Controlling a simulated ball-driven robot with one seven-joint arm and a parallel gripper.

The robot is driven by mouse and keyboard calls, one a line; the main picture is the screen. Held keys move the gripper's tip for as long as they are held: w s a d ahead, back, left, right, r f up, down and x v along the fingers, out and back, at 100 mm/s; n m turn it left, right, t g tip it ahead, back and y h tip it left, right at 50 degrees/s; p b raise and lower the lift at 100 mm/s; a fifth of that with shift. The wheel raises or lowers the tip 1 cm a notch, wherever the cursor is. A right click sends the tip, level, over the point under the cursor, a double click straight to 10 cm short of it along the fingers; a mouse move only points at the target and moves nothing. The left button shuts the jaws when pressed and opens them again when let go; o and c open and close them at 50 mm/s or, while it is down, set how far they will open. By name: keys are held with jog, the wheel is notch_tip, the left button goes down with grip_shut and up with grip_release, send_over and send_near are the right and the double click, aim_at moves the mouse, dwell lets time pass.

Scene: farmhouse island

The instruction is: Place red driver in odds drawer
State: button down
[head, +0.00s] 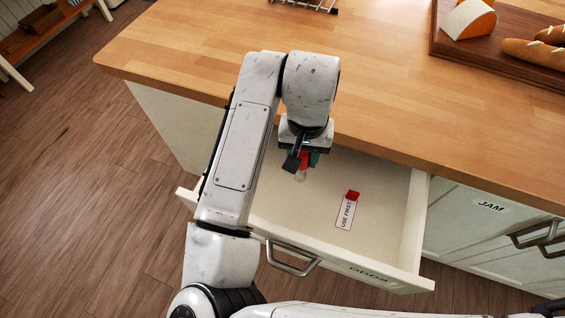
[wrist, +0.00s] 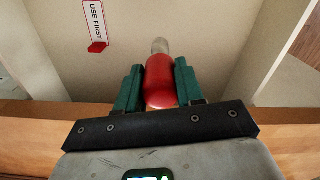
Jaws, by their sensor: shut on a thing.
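My gripper (head: 304,160) is shut on the red driver (head: 303,156), over the open odds drawer (head: 385,235). In the wrist view the two green fingers (wrist: 158,88) clasp the driver's red body (wrist: 160,75) from both sides, and its pale grey end (wrist: 160,46) points away from the gripper toward the drawer floor (wrist: 215,35). I cannot tell whether that end touches the floor. The drawer front carries an upside-down label that seems to read ODDS. My arm hides part of the drawer's left side.
A USE FIRST tag (head: 346,214) with a red clip (head: 353,195) lies in the drawer, right of the gripper. The wooden countertop (head: 400,110) overhangs the drawer's back. A closed JAM drawer (head: 480,215) is at right. A bread board (head: 480,48) stands on the counter.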

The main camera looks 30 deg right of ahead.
jog(key=w+a+f+p, duration=0.1)
jog(key=w+a+f, duration=0.2)
jog(key=f, duration=0.6)
jog(key=shift+w+f, duration=0.2)
jog(key=shift+w, duration=0.85)
jog(key=shift+f, duration=0.15)
jog(key=c, duration=0.7)
grip_release()
notch_tip(320, 180, up, 12)
jog(key=shift+r+b, duration=0.2)
jog(key=shift+b, duration=0.35)
